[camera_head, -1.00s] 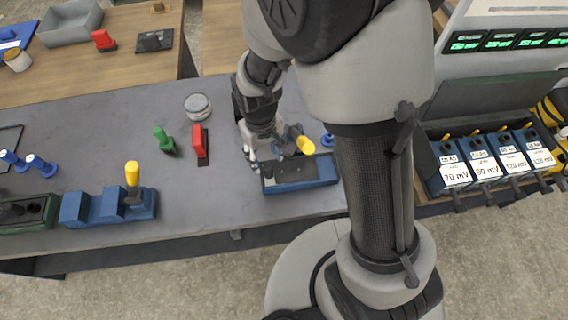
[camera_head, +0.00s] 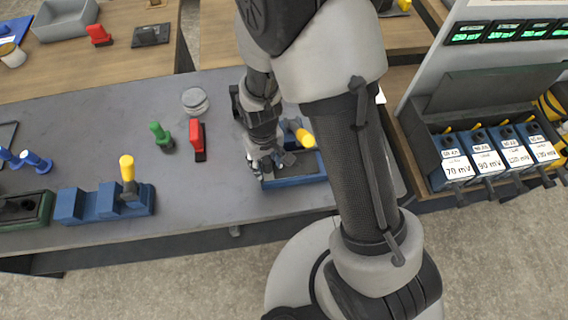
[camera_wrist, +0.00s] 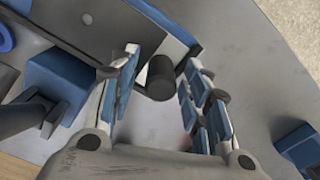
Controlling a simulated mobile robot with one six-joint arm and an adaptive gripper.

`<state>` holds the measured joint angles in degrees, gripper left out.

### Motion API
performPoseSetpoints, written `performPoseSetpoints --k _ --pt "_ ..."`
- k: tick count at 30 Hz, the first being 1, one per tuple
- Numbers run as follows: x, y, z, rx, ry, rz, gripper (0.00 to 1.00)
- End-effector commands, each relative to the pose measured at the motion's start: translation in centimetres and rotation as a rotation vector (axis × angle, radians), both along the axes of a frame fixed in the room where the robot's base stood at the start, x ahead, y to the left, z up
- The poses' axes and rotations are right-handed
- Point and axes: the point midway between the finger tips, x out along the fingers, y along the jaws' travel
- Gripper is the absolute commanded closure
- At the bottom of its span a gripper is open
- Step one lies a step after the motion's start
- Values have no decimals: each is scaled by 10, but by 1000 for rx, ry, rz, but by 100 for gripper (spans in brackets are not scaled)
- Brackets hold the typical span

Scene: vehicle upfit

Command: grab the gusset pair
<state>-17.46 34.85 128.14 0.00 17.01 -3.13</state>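My gripper (camera_head: 264,168) is low over the left end of a blue tray (camera_head: 300,180) with a dark grey inside. In the wrist view my gripper (camera_wrist: 160,90) has its two blue-padded fingers apart. A dark round-ended knob (camera_wrist: 160,77) lies between the fingertips, with a small gap visible on each side. The blue tray's rim (camera_wrist: 165,20) runs behind it. A dark grey piece (camera_head: 286,158) shows at the tray beside my fingers; I cannot tell for certain that it is the gusset pair.
A yellow-handled item (camera_head: 304,137) stands just behind the tray. A red-handled block (camera_head: 197,138) and a green-handled piece (camera_head: 161,136) stand to the left. A blue stepped fixture (camera_head: 105,203) with a yellow handle is near the front edge. A blue block (camera_wrist: 60,80) is close beside my left finger.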

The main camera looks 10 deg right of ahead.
Motion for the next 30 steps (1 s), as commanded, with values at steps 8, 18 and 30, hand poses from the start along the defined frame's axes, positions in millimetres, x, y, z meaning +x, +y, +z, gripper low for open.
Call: performPoseSetpoints --k 8,18,30 --pt "0 0 0 0 0 0 78" --pt "0 0 0 0 0 0 100" --pt "0 0 1 0 0 0 100"
